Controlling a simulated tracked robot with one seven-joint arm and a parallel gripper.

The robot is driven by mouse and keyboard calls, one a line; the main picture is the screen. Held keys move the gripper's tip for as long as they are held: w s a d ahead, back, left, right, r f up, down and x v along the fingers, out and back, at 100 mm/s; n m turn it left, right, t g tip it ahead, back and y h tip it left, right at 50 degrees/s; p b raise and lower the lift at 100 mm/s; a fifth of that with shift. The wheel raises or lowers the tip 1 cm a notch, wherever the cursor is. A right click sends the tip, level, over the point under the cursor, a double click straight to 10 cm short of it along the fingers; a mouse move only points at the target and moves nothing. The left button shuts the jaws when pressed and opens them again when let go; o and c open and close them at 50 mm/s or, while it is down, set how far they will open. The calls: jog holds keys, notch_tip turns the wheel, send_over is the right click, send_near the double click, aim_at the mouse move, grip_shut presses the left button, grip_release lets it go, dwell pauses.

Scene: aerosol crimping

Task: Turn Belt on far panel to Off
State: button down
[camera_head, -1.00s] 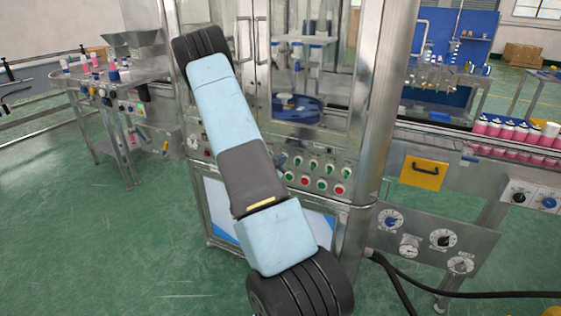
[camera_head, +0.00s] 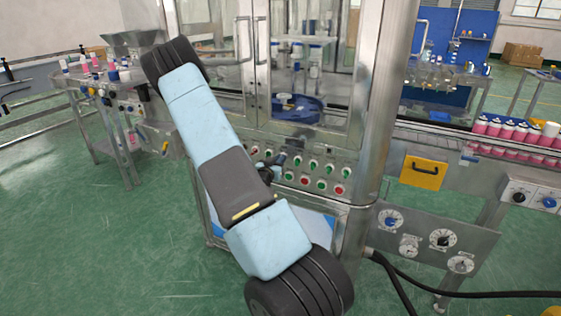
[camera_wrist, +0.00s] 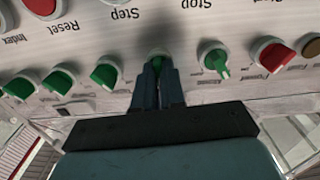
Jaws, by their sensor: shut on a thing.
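The far panel (camera_head: 335,165) is the metal strip of knobs and buttons below the cabinet's glass doors in the head view. In the wrist view it appears upside down, with a row of green knobs. My gripper (camera_wrist: 158,72) has its two dark fingers closed around one green knob (camera_wrist: 158,60) in that row. Most of the knob is hidden by the fingers, so its angle cannot be told. In the head view my gripper (camera_head: 276,160) is at the panel, partly hidden behind my arm. I cannot read a Belt label; the small labels under the knobs are blurred.
In the wrist view, another green knob (camera_wrist: 214,60) and a red knob (camera_wrist: 273,56) sit right of the held knob. A green knob (camera_wrist: 105,75) is close on its left. Another panel with dials (camera_head: 440,240) is at right in the head view. Glass doors rise above.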

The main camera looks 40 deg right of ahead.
jog(key=n, duration=0.5)
jog(key=shift+w+a+n, duration=0.25)
jog(key=shift+w+n, duration=0.05)
jog(key=shift+w, duration=0.05)
dwell(0.4)
jog(key=c, duration=1.5)
grip_release()
jog(key=shift+w, duration=0.1)
jog(key=shift+o, duration=1.4)
jog(key=shift+s, duration=0.2)
jog(key=v, duration=1.3)
jog(key=shift+a, duration=0.35)
jog(key=shift+s+f, duration=0.1)
jog(key=shift+s, duration=0.05)
